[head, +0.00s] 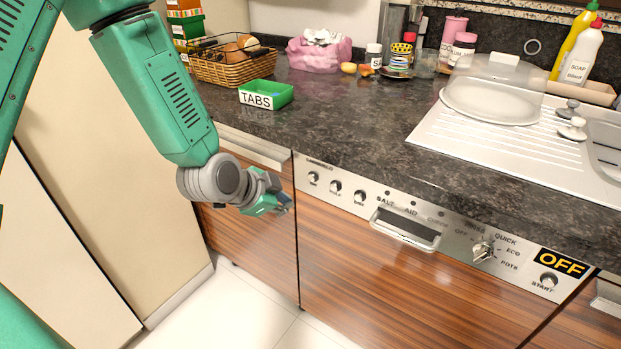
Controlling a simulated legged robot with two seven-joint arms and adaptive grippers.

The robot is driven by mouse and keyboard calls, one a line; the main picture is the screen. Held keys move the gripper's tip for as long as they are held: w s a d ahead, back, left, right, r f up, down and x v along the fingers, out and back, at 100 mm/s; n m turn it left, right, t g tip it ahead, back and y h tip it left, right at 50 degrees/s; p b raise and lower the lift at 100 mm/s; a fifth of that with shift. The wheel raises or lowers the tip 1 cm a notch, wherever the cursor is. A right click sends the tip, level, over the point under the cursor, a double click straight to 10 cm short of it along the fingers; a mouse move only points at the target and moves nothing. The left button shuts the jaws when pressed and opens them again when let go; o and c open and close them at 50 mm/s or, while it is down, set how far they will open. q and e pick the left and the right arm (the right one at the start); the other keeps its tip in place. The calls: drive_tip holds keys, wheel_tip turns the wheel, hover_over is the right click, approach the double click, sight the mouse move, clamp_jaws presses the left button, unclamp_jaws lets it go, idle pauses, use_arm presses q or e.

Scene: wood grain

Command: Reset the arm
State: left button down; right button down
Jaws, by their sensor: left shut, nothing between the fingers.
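My left arm comes in from the upper left, green with grey wrist joints. My left gripper (277,203) is shut and empty. It hangs in front of the wood-grain cabinet front (253,246), left of the dishwasher panel, below the countertop edge. I cannot tell how far it is from the front. My right gripper is not in view.
The dishwasher panel (405,207) has knobs, a handle (405,230) and an OFF display (561,264). The dark countertop (350,125) holds a green TABS box (266,95), a wicker basket (228,67) and a domed dish (493,90). Tiled floor (240,305) lies below.

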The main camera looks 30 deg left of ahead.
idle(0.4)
use_arm(q)
drive_tip(key=s+d+f+n+g, duration=0.1)
drive_tip(key=s+f+n+g, duration=0.3)
drive_tip(key=s+f, duration=0.6)
drive_tip(key=s+d+f+n+g+y, duration=0.1)
drive_tip(key=s+f+n+g, duration=0.3)
drive_tip(key=s+f, duration=0.6)
drive_tip(key=s+d, duration=0.1)
drive_tip(key=s, duration=0.6)
drive_tip(key=shift+d+f+n+y, duration=0.15)
drive_tip(key=shift+d+n+y, duration=0.15)
drive_tip(key=shift+n, duration=0.1)
